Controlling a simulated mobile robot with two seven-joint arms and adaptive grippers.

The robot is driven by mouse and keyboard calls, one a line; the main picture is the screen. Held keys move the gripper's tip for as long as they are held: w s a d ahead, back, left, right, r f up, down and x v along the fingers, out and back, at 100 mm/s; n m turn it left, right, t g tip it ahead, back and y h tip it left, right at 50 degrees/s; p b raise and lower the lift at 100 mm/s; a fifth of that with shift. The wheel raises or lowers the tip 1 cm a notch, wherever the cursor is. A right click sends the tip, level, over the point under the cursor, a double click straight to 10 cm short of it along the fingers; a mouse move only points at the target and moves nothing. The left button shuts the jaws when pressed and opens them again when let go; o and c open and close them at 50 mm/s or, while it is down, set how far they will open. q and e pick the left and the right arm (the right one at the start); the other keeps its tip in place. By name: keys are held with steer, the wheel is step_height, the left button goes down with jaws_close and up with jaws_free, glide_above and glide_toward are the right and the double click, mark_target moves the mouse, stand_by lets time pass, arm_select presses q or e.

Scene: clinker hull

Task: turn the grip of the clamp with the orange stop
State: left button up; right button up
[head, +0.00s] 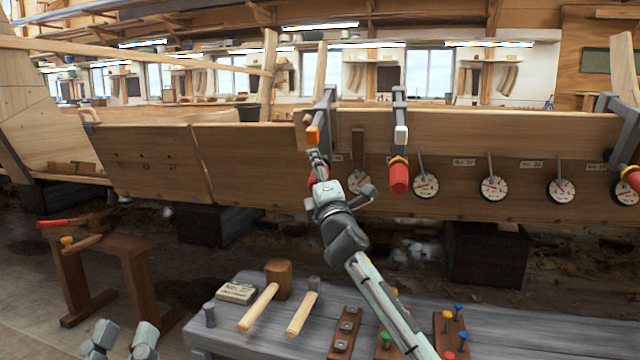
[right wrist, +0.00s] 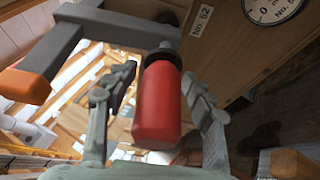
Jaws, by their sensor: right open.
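The clamp with the orange stop (head: 313,135) hangs over the top edge of the plank, left of centre in the head view. Its orange stop also shows at the left of the right wrist view (right wrist: 25,86). Its red grip (right wrist: 157,105) stands between the two fingers of my right gripper (right wrist: 160,75), which is open with a gap visible on the left side. In the head view my right gripper (head: 318,160) mostly hides that grip. My left gripper (head: 122,345) is at the bottom left, open and empty, away from the clamp.
Round dials (head: 493,188) line the plank. A bench (head: 235,335) with mallets (head: 258,307) stands in front.

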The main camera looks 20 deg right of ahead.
steer(key=v, duration=1.1)
stand_by(1.0)
